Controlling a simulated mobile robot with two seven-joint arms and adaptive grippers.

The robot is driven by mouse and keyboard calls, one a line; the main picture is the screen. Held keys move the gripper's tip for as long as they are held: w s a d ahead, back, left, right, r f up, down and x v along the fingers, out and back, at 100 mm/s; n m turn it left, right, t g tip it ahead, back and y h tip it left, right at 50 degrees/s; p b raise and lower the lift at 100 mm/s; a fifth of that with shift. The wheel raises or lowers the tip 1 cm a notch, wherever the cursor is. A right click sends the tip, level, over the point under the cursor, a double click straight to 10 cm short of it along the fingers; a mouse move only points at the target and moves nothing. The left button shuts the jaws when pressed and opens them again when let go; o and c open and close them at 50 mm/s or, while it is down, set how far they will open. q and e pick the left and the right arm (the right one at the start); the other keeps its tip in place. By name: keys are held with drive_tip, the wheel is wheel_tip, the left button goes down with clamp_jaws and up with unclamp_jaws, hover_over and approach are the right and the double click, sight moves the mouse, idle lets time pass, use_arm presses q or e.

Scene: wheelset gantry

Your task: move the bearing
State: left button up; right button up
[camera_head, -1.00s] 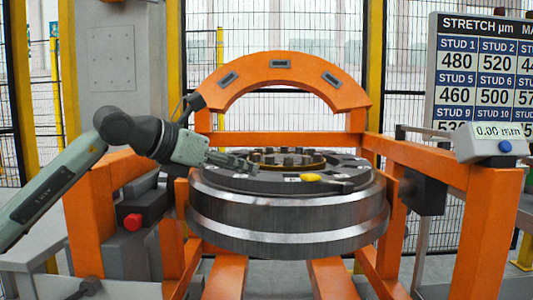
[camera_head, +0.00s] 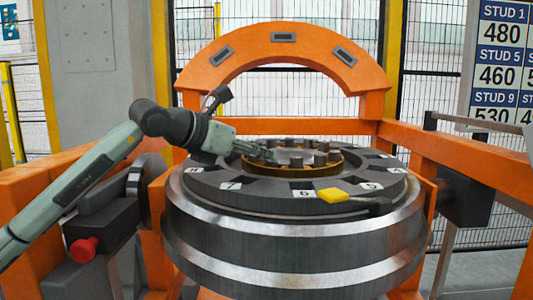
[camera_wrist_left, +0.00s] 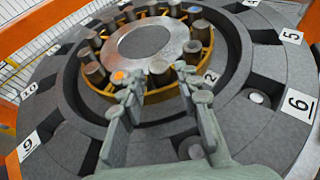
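The bearing (camera_head: 300,164) is a brass-coloured ring with several upright grey rollers around a flat centre. It sits in the recess on top of a large dark round wheel (camera_head: 290,245). In the left wrist view the bearing (camera_wrist_left: 177,91) is ahead of the fingers. My left gripper (camera_head: 264,153) reaches over the bearing's left side. In the wrist view my left gripper (camera_wrist_left: 160,98) has its two fingers apart at the near rim, with nothing clearly held between them. Whether the fingertips touch the ring I cannot tell. My right gripper is not in view.
An orange arch (camera_head: 284,55) stands behind the wheel, with orange frame rails on both sides. A yellow-headed tool (camera_head: 334,196) lies on the wheel's front top. Numbered plates ring the top. A red button (camera_head: 83,250) is at left, a stud board (camera_head: 503,65) at right.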

use_arm(q)
drive_tip(key=shift+x, duration=1.35)
clamp_jaws()
